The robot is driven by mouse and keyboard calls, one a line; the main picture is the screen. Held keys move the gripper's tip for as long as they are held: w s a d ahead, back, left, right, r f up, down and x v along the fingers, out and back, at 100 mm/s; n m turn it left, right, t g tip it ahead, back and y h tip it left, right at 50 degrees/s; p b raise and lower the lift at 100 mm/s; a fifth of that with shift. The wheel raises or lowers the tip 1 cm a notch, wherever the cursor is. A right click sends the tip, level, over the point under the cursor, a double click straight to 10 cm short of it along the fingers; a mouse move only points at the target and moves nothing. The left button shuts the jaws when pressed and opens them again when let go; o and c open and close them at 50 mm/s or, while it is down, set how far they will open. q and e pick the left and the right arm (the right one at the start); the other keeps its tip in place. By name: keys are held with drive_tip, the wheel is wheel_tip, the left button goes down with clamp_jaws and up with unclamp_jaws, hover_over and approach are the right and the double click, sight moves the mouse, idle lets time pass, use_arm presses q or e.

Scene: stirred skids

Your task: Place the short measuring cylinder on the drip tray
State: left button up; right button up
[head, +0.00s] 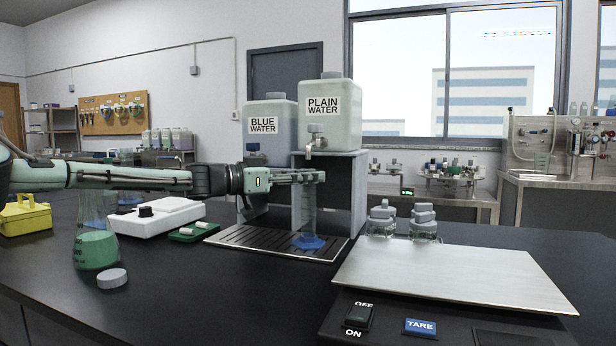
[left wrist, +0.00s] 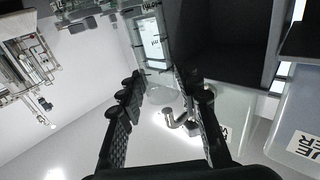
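A clear measuring cylinder (head: 308,212) with a blue foot stands upright over the right part of the dark slatted drip tray (head: 230,238). Its foot appears to rest on the tray, though a tiny gap cannot be ruled out. My left gripper (head: 312,177) reaches in from the left and is around the cylinder's upper part. In the left wrist view, the fingers (left wrist: 160,80) stand apart with the clear cylinder (left wrist: 152,48) between their tips, seemingly touching it. My right gripper is not in view.
The plain water tank (head: 322,118) with its tap and the blue water tank (head: 270,132) stand behind the tray. A balance with a steel plate (head: 450,275) is at right. A flask of green liquid (head: 97,245) and a grey stopper (head: 111,279) are at left. A white device (head: 160,215) stands behind.

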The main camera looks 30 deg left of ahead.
use_arm(q)
drive_tip(key=o, duration=0.3)
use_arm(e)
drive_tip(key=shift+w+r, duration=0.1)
use_arm(q)
drive_tip(key=shift+r, duration=0.1)
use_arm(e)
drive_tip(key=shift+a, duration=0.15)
use_arm(q)
drive_tip(key=shift+s+a+r, duration=0.1)
drive_tip(key=v, duration=1.1)
drive_tip(key=shift+s+a+p, duration=0.25)
drive_tip(key=shift+s+p, duration=0.05)
drive_tip(key=shift+p, duration=0.05)
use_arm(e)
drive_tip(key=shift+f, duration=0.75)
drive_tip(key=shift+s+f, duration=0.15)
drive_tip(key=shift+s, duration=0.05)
